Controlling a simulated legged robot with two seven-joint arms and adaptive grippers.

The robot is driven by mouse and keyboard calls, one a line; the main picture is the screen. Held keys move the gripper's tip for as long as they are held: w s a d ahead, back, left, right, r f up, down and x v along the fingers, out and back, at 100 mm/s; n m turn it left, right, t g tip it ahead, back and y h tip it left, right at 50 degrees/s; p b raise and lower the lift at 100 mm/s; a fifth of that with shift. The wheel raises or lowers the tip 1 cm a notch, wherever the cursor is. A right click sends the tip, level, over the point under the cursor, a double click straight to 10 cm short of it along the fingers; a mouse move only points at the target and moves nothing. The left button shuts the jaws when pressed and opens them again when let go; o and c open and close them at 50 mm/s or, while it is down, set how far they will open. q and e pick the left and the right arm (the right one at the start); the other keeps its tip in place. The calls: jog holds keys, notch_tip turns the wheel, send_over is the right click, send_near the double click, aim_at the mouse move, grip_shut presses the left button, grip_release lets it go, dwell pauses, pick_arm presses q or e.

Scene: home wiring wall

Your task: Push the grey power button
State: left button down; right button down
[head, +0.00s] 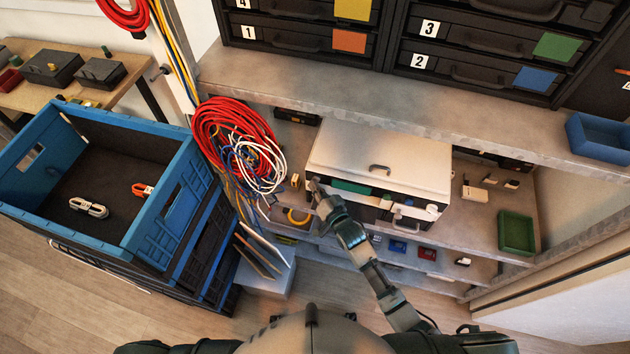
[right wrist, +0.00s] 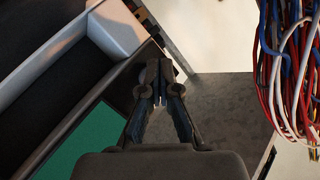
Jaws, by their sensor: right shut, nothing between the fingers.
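I cannot make out a grey power button in either view. My right gripper (head: 314,185) is shut and empty, at the left front corner of a white-lidded case (head: 420,165) on the shelf. In the right wrist view the closed fingertips (right wrist: 160,98) point at the case's dark edge near its corner, with grey shelf surface beyond. I cannot tell whether they touch it. A green panel (right wrist: 85,150) lies left of the fingers; it also shows on the case front in the head view (head: 352,187). My forearm hides part of the case front. My left gripper is out of view.
Coiled red, white and blue cables (head: 235,135) hang left of the case, and right in the wrist view (right wrist: 290,70). A blue crate (head: 180,190) stands at left. Black drawers (head: 480,75) sit on the upper shelf (head: 480,135). A green tray (head: 516,232) is at right.

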jog(key=shift+s, duration=0.1)
jog(key=shift+s+a+p, duration=0.25)
jog(key=shift+s+p, duration=0.3)
jog(key=shift+s, duration=0.15)
jog(key=shift+s, duration=0.1)
jog(key=shift+s+a+p, duration=0.15)
jog(key=shift+s+p, duration=0.15)
jog(key=s+p, duration=0.1)
jog(key=s, duration=0.1)
jog(key=s+a+p, duration=0.1)
jog(key=s, duration=0.1)
jog(key=shift+a, duration=0.15)
